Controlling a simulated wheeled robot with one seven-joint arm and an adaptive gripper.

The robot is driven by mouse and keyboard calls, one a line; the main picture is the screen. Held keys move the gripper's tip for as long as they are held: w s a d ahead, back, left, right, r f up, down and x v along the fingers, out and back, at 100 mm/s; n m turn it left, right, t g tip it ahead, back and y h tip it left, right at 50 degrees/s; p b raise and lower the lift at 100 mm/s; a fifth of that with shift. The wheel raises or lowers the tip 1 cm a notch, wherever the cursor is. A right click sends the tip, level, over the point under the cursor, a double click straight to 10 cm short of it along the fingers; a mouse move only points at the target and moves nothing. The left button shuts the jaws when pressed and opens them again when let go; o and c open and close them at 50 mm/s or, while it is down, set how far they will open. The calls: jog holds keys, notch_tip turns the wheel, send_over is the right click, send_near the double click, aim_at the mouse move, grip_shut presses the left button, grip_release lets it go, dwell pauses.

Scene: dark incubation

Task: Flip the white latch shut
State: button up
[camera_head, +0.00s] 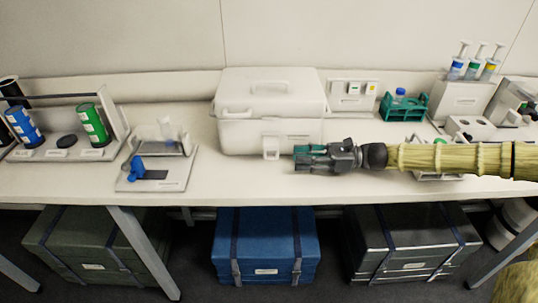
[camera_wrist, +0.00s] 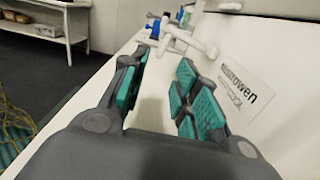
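The white case (camera_head: 268,132) stands on the bench with its lid down. The white latch (camera_head: 270,147) is on its front face, low and near the middle. My gripper (camera_head: 298,157) is just right of the latch, in front of the case, pointing left. In the wrist view my gripper's (camera_wrist: 168,62) teal-padded fingers are apart with nothing between them. A white protruding piece (camera_wrist: 195,43), probably the latch, shows beyond the fingertips, apart from them. The case's labelled front (camera_wrist: 275,110) runs along the right side of that view.
A small stand with a blue part (camera_head: 137,167) lies left of the case. A rack with blue and green bottles (camera_head: 92,125) is farther left. A teal rack (camera_head: 404,107) and pipettes (camera_head: 474,66) stand at the right. The bench front (camera_head: 225,185) is clear below the case.

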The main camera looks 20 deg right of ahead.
aim_at(271, 159)
jog(key=shift+p+x, duration=0.7)
jog(key=shift+x, duration=4)
grip_shut()
